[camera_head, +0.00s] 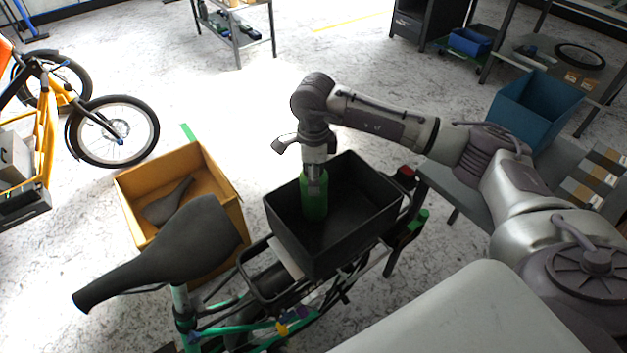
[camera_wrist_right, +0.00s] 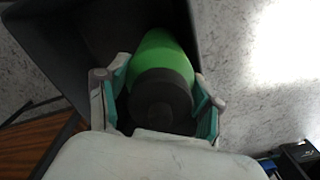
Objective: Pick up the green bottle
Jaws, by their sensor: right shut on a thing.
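The green bottle (camera_head: 314,204) stands about upright inside the black crate (camera_head: 380,206), at its left side. My right gripper (camera_head: 314,178) comes down from above and is shut on the bottle's upper part. In the right wrist view the bottle (camera_wrist_right: 163,58) shows a green body and a dark cap, and the fingers of my right gripper (camera_wrist_right: 160,100) press on both sides of it. I cannot tell whether the bottle's base touches the crate floor. My left gripper is in neither view.
The crate sits on a cargo bike's rack, behind a black saddle (camera_head: 165,252). A cardboard box (camera_head: 222,176) with another saddle stands to the left. A blue bin (camera_head: 535,108) sits on a grey bench at right. Bare floor lies beyond the crate.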

